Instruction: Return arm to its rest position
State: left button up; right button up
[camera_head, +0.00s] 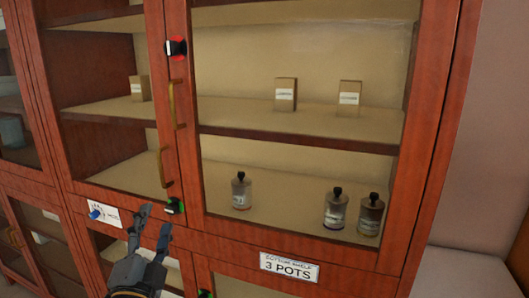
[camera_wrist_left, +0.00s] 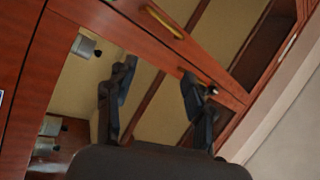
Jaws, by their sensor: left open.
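My left gripper (camera_head: 156,220) is at the bottom left of the head view, in front of the wooden cabinet's lower part. Its two dark fingers are spread apart with nothing between them. In the left wrist view the same open gripper (camera_wrist_left: 158,76) shows at the centre, with the cabinet (camera_wrist_left: 60,20) behind it, seen at a tilt. My right gripper is not in view.
Inside the cabinet (camera_head: 433,130) are three dark-capped bottles (camera_head: 241,192) on the lower shelf and small boxes (camera_head: 285,95) above. A latch with a red light (camera_head: 176,47) is higher up. A sign reads "3 POTS" (camera_head: 289,267). A pale surface (camera_head: 462,275) is at right.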

pick_arm(q)
jog(key=s+a+f+n+g, duration=0.1)
jog(key=s+f+n+g, duration=0.25)
jog(key=f, duration=0.45)
jog(key=s+a+f+n+g+y, duration=0.1)
jog(key=s+f+n+g, duration=0.2)
jog(key=f, duration=0.5)
jog(key=s+a+f+n+g, duration=0.1)
jog(key=s+f+g, duration=0.3)
jog(key=f, duration=0.4)
jog(key=s+d+f+n+g+h, duration=0.1)
jog(key=s+d+f+n+g, duration=0.1)
jog(key=s+f+g, duration=0.5)
jog(key=s+d+f+n+g+h, duration=0.15)
jog(key=s+f, duration=0.35)
jog(key=s, duration=0.6)
notch_tip(320, 180, down, 27)
jog(key=s, duration=0.2)
jog(key=s+a+f+g, duration=0.1)
jog(key=s+a+f, duration=0.1)
jog(key=s+f, duration=1.3)
jog(key=shift+s+a+m, duration=0.3)
jog(key=shift+s, duration=0.25)
